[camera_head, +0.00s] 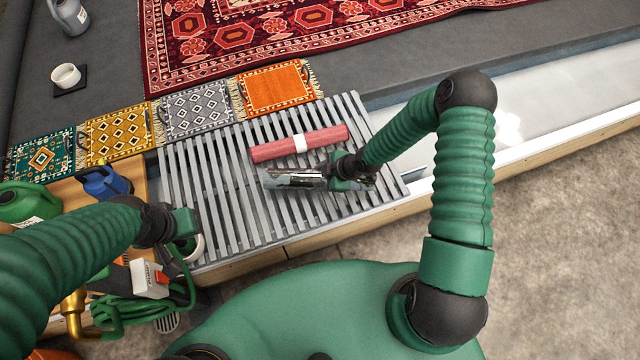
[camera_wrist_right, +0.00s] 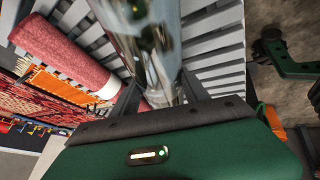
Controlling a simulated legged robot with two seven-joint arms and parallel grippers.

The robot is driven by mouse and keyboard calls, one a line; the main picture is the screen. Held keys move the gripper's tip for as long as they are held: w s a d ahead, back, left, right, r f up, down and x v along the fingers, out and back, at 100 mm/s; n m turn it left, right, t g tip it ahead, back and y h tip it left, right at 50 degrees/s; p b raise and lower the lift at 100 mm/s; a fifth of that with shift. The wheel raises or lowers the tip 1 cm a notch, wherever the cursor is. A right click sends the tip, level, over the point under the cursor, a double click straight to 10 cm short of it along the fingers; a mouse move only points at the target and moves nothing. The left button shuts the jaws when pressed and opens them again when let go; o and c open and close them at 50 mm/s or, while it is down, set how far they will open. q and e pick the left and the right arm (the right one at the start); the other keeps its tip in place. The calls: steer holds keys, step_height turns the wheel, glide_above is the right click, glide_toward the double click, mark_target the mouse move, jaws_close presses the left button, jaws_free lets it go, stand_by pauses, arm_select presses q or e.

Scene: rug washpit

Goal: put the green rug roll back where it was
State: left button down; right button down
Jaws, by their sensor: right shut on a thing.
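My right gripper (camera_head: 326,178) is shut on a glassy, see-through roll (camera_head: 288,180) over the slatted grey rack. The roll also shows between the fingers in the right wrist view (camera_wrist_right: 145,45), shiny with dark green tones. No plainly green, woven roll is in view. I cannot tell whether the held roll touches the slats. A pinkish-red rug roll (camera_head: 272,149) with a white band lies on the rack just beyond it, roughly parallel. It also shows in the right wrist view (camera_wrist_right: 62,55). My left gripper (camera_head: 178,262) is low at the left; its fingers are unclear.
The slatted rack (camera_head: 222,212) has bare slats left of the held roll. Small rugs, including an orange one (camera_head: 275,88), line its far side. A large red rug (camera_head: 250,30) lies behind. Bottles, a blue jug (camera_head: 103,183) and a green hose (camera_head: 120,312) crowd the left.

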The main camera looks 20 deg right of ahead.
mark_target(319, 182)
steer(key=shift+w+a+f, duration=0.15)
steer(key=shift+a+f, duration=0.1)
steer(key=shift+a, duration=0.05)
step_height(319, 182, down, 3)
steer(key=shift+a+r+b, duration=0.1)
steer(key=shift+b, duration=0.95)
steer(key=c, duration=0.6)
jaws_free()
steer(key=shift+o, duration=0.2)
